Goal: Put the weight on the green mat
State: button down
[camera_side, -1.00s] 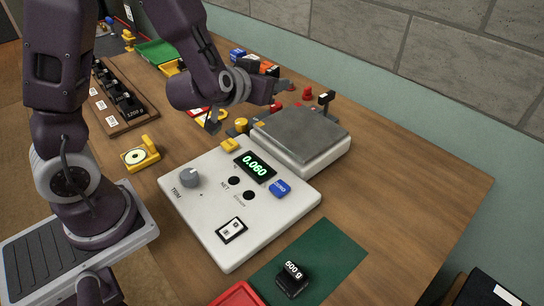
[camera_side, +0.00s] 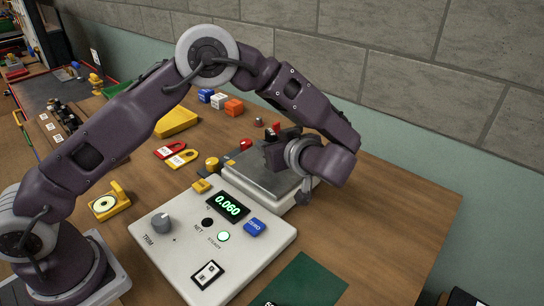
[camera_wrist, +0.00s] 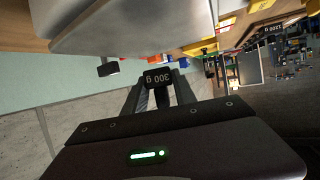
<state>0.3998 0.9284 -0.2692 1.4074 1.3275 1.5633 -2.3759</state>
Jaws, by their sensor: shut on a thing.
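My gripper (camera_side: 273,152) is above or beside the grey plate of the scale (camera_side: 262,180) in the side view; the exact height is unclear. In the wrist view its two dark fingers (camera_wrist: 160,94) are shut on a small black weight (camera_wrist: 157,78) labelled 300 g. The green mat (camera_side: 305,282) lies at the front of the table, cut off by the bottom edge. A black weight (camera_side: 271,302) on it barely shows at that edge.
A white console with a knob (camera_side: 161,222) and a blue button (camera_side: 254,228) fills the space between plate and mat. Red and yellow tags (camera_side: 175,154), a yellow wedge (camera_side: 176,121) and coloured blocks (camera_side: 220,101) lie behind. The table to the right is clear.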

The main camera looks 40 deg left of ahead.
jog(key=shift+f, duration=1.7)
jog(key=shift+f, duration=0.1)
jog(key=c, duration=1)
grip_release()
